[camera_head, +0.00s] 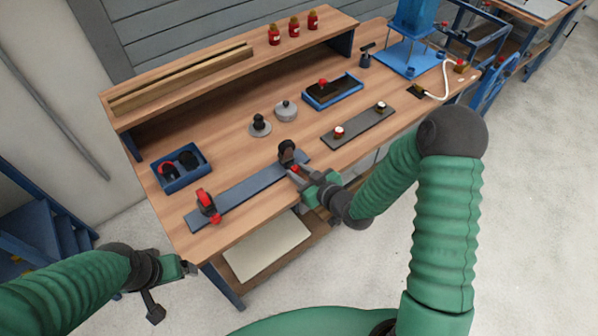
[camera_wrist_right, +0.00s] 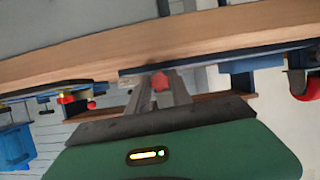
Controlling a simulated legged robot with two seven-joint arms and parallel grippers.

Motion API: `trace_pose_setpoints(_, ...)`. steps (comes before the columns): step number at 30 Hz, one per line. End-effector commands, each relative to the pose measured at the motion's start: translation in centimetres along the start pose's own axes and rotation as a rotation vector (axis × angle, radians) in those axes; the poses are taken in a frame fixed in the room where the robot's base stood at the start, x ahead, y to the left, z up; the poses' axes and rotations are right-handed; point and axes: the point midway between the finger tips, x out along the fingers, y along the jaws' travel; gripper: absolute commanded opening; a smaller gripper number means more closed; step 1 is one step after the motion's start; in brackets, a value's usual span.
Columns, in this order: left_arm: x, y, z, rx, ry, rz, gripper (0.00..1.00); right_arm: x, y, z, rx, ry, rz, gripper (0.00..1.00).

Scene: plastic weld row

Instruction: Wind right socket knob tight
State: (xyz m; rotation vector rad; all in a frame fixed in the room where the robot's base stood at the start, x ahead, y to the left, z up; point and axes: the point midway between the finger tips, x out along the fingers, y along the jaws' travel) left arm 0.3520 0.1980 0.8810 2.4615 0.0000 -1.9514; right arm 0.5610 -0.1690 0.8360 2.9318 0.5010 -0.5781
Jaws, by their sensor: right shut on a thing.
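A long dark blue-grey bar (camera_head: 245,192) lies along the front of the bench. A black socket (camera_head: 287,150) stands at its right end with a small red knob (camera_head: 295,168) facing the front edge. My right gripper (camera_head: 296,173) is shut on this knob, which shows as red between the two fingers in the right wrist view (camera_wrist_right: 160,82). The fingers hide part of the knob. A second, red-and-black socket (camera_head: 207,203) stands at the bar's left end. My left gripper (camera_head: 187,268) is low, off the bench's front left corner; its fingers are too small to tell.
A blue bin (camera_head: 181,168) with dark and red parts sits at the left. Two round grey pieces, a blue tray (camera_head: 333,91) and a dark plate (camera_head: 358,127) with two knobs stand behind. A raised shelf (camera_head: 230,62) runs along the back. Floor in front is clear.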

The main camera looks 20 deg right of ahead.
Motion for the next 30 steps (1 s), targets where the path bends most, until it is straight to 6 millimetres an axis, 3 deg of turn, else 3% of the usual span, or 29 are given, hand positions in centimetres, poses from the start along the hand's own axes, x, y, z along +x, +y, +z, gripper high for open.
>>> trace_pose_setpoints(8, -0.8, 0.0, -0.2, 0.000, 0.000, 0.000, 0.84, 0.0, 0.4, -0.6, 0.075, 0.010, -0.027, 0.00)
trace_pose_setpoints(30, -3.7, 0.0, -0.9, 0.000, 0.000, 0.000, 0.84, 0.1, 0.9, -0.5, 0.554, 0.015, -0.226, 0.00)
